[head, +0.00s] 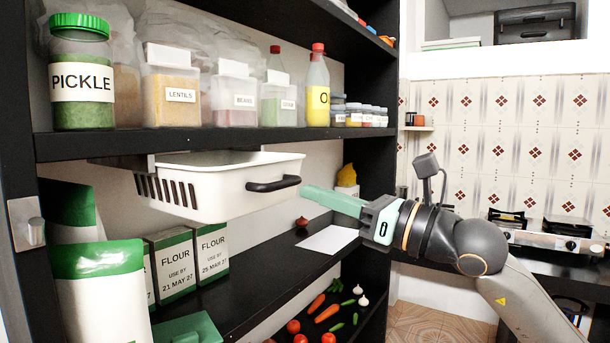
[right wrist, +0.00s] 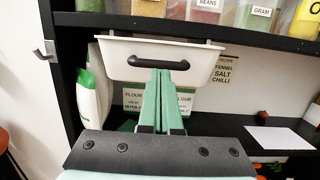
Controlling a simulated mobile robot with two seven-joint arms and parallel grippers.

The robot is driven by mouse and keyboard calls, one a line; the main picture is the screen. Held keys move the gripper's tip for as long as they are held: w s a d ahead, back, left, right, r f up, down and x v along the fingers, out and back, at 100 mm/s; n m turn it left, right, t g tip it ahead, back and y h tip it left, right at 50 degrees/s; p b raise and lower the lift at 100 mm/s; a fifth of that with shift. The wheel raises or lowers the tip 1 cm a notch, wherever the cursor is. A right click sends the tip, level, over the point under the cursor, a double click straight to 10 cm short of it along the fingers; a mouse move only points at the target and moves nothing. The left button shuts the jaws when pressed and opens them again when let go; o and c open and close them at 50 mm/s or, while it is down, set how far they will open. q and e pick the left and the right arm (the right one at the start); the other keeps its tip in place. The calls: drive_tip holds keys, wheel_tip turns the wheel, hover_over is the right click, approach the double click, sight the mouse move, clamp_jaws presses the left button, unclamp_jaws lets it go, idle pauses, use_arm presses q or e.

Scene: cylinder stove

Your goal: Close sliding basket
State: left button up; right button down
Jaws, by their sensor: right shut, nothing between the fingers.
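The white sliding basket (head: 215,195) hangs on rails under the upper shelf (head: 200,141) and sticks out past the shelf's front edge. Its black handle (head: 273,184) is on the front face. My right gripper (head: 306,193) is shut and empty. Its mint fingertips point at the basket front, close to the handle. In the right wrist view the shut fingers (right wrist: 165,74) reach just below the handle (right wrist: 158,63), in front of the basket (right wrist: 120,60); I cannot tell whether they touch it. My left gripper is not in view.
Jars and bottles, including a pickle jar (head: 82,85), stand on the upper shelf. Flour boxes (head: 173,265) stand on the lower shelf below the basket. Vegetables (head: 322,310) lie at the bottom. A stove (head: 555,235) is at right. Room before the basket front is free apart from my arm.

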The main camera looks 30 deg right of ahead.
drive_tip(key=shift+p+x, duration=0.65)
drive_tip(key=shift+x, duration=0.45)
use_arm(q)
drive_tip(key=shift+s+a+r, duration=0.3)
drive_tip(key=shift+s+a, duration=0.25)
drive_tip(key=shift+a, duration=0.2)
use_arm(e)
drive_tip(key=shift+w+a, duration=0.15)
drive_tip(key=shift+w, duration=0.05)
